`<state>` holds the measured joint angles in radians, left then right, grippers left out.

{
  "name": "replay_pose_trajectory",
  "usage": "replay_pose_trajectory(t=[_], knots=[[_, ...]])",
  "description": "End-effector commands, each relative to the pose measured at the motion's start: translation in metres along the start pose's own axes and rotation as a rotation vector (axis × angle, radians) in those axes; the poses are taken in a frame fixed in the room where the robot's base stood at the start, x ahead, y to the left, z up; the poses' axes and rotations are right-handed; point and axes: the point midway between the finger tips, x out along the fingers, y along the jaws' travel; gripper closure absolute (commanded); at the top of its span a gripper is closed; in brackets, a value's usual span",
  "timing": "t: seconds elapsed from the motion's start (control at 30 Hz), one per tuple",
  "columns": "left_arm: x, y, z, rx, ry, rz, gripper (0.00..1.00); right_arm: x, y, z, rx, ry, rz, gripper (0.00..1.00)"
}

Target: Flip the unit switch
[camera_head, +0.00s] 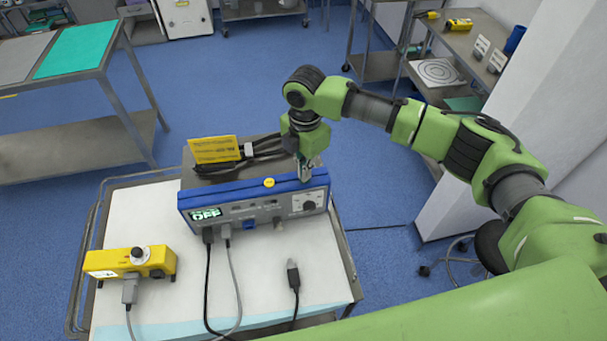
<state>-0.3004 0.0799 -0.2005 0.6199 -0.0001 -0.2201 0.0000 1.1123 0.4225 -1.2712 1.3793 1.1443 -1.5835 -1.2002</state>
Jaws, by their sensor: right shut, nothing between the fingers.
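The unit (245,207) is a blue and grey box on the cart, with its front panel facing me. Its small green display (206,214) reads OFF. A dark knob (309,205) sits at the right of the panel, and cables plug in along its lower front. Which part is the switch I cannot tell for sure. My right gripper (306,178) is shut and empty, pointing down at the top front edge of the unit, above the knob. Whether it touches the unit I cannot tell. My left gripper is not in view.
A yellow box (130,262) with a cable stands at the left of the white cart top (170,215). A loose cable plug (292,275) lies in front of the unit. A yellow card (214,149) stands behind it. A white pillar (510,110) rises behind my right arm.

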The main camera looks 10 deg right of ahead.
Motion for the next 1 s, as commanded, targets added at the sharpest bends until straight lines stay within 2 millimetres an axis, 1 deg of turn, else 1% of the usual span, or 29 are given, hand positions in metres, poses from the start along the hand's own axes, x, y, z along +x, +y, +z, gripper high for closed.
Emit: replay_pose_trajectory(t=[0.67, 0.83, 1.0], knots=[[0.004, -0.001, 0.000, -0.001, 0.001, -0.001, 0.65, 0.010, 0.000, 0.000, 0.000, 0.000, 0.000, 1.00], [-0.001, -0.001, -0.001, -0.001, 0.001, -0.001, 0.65, 0.006, 0.000, 0.000, 0.000, 0.000, 0.000, 1.00], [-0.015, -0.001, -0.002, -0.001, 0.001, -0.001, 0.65, -0.008, 0.000, 0.000, 0.001, 0.000, 0.000, 1.00]])
